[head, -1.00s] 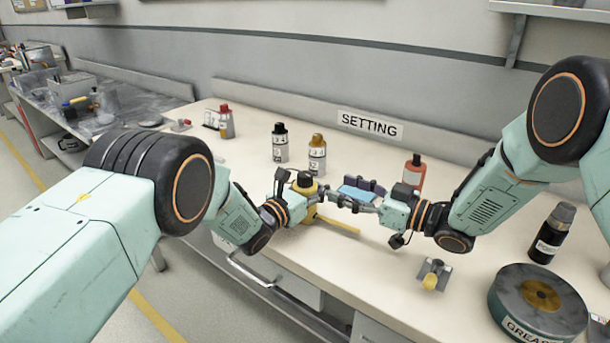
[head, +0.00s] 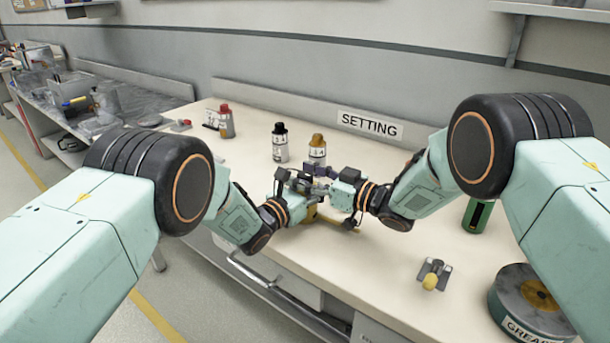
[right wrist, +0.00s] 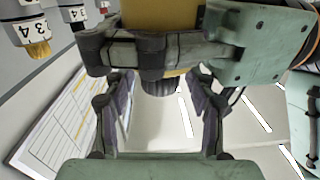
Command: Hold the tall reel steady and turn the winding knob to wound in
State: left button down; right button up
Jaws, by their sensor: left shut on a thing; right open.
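The yellow reel (head: 309,214) stands on the bench, mostly hidden behind my two grippers in the head view. A yellow strip lies at its foot. My left gripper (head: 293,181) is shut on the reel, and its fingers cross the yellow body (right wrist: 160,14) in the right wrist view. A dark ridged knob (right wrist: 160,86) shows below the left fingers there. My right gripper (head: 316,180) is open close to the reel. Its two fingers stand on either side of the knob in the right wrist view, with gaps; I cannot tell any contact or the knob's setting.
A grey bracket with a yellow knob (head: 432,277), a grease tin (head: 515,315) and a green can (head: 478,214) are at right.

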grip_shut()
dwell(0.4)
jog(key=shift+m+t, duration=0.3)
jog(key=shift+t, duration=0.1)
jog(key=shift+a+m+t+h, duration=0.1)
jog(key=shift+m+t+h, duration=0.7)
jog(key=shift+t+h, duration=0.2)
jog(key=shift+m+t+h, duration=1.2)
jog(key=shift+m+h, duration=0.1)
jog(key=shift+h, duration=0.3)
grip_release()
